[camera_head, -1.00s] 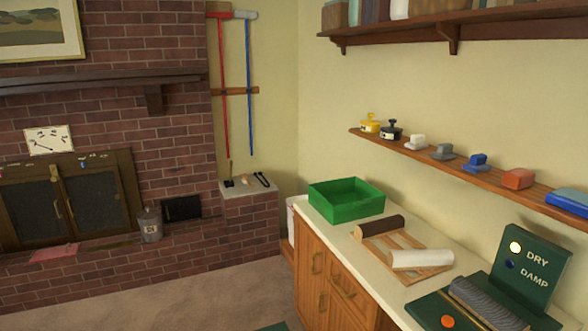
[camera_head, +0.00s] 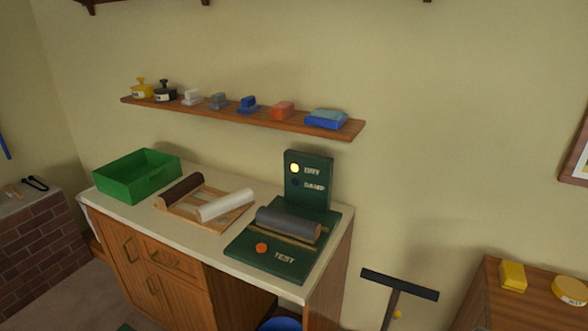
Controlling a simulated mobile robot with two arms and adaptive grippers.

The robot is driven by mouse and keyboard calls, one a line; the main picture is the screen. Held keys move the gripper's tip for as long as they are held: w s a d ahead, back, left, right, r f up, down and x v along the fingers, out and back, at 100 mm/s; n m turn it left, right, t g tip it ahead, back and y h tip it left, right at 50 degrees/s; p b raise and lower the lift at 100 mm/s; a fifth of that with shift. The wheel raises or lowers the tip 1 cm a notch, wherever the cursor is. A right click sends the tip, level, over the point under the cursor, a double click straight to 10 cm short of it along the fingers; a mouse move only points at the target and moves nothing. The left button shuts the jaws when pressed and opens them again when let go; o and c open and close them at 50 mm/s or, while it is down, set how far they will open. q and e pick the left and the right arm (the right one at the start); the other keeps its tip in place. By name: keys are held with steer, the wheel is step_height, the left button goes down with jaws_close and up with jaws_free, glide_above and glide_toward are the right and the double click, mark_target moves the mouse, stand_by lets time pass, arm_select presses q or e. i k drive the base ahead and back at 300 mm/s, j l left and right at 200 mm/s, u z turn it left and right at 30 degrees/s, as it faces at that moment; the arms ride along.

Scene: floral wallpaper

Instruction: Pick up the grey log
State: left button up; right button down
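The grey log (camera_head: 288,224) lies on its side on a dark green test board (camera_head: 262,262) at the right end of the counter. It rests in front of an upright green panel (camera_head: 308,182) marked DRY and DAMP, where the yellow light beside DRY is lit. An orange button (camera_head: 262,248) is on the board in front of the log. Neither of my grippers shows in the head view.
A dark brown log (camera_head: 181,188) and a white log (camera_head: 226,205) lie on a wooden rack left of the board. A green bin (camera_head: 137,176) stands at the counter's left end. A shelf (camera_head: 250,117) with several small items hangs above. A black T-shaped handle (camera_head: 399,285) stands right of the cabinet.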

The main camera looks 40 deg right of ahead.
mark_target(300, 229)
steer(key=z, duration=1.25)
